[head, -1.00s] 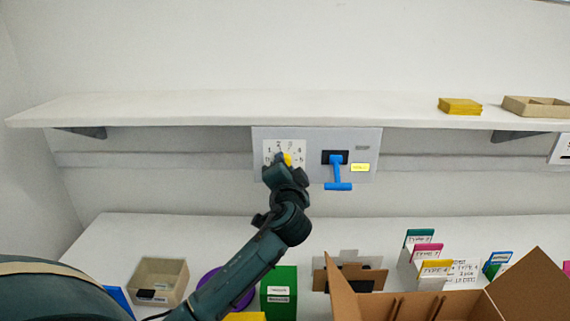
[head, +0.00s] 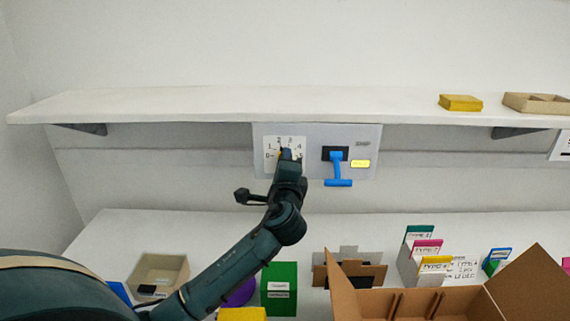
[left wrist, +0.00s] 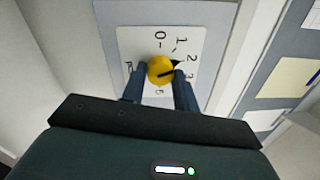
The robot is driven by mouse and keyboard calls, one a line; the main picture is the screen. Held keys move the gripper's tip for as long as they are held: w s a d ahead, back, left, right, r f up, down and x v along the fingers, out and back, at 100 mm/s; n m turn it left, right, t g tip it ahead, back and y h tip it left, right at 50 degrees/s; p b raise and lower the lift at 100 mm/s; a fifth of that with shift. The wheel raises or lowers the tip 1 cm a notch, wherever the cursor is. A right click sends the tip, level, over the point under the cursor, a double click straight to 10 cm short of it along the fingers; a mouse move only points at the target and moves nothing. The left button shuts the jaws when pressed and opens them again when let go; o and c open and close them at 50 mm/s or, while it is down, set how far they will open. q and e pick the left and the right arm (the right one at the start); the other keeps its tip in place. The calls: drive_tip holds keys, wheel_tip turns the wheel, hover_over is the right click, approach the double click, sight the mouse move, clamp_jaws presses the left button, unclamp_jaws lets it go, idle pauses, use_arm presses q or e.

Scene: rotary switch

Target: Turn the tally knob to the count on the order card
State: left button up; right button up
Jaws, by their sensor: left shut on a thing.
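The yellow tally knob (left wrist: 158,66) sits on a white number dial (left wrist: 199,42) on the grey wall panel. My left gripper (head: 287,159) is shut on the knob, one finger at each side, as the left wrist view shows. A dark line on the knob points roughly toward the 2 and 3; the exact mark is hard to tell. In the head view the gripper hides most of the knob and part of the dial (head: 270,145). I cannot tell which card is the order card. My right gripper is not in view.
A blue T-shaped handle (head: 337,170) and a yellow label (head: 360,163) are right of the dial. A shelf (head: 220,104) runs above the panel. An open cardboard box (head: 400,304), card files (head: 424,250) and a beige bin (head: 159,270) are below.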

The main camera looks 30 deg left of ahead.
use_arm(q)
drive_tip(key=shift+m, duration=0.4)
drive_tip(key=o, duration=1)
drive_tip(key=shift+c, duration=0.2)
drive_tip(key=b+v, duration=0.2)
drive_tip(key=v, duration=1.1)
drive_tip(key=shift+s+b, duration=0.15)
drive_tip(key=shift+b, duration=0.15)
